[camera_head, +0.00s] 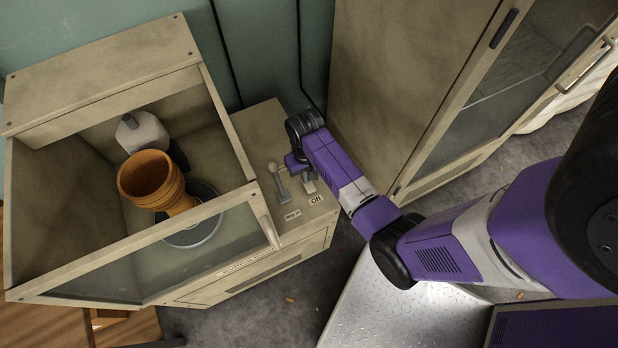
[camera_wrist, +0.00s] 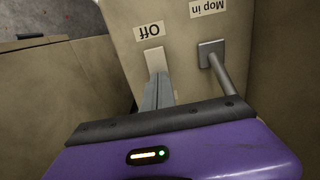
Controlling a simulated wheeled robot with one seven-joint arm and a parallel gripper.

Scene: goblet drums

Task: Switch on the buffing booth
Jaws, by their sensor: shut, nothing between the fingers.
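The buffing booth (camera_head: 230,200) stands at the left, a beige cabinet with a clear front window. Its side panel carries a pale switch plate (camera_wrist: 154,60) beside a label (camera_head: 316,200) reading "Off". Next to it is a lever (camera_head: 281,186) with a round knob, labelled "Mop in"; its square base (camera_wrist: 211,53) also shows in the wrist view. My gripper (camera_head: 307,178) is shut and empty over the pale switch. In the wrist view its grey fingers (camera_wrist: 158,88) reach to the lower edge of the switch; I cannot tell whether they touch it.
Inside the booth, an orange-brown goblet drum (camera_head: 152,182) stands over a round turntable (camera_head: 195,236), with a white unit (camera_head: 142,132) behind. A tall beige cabinet (camera_head: 400,80) with a glass door rises close to the right of my gripper. A metal tread plate (camera_head: 375,310) lies in front.

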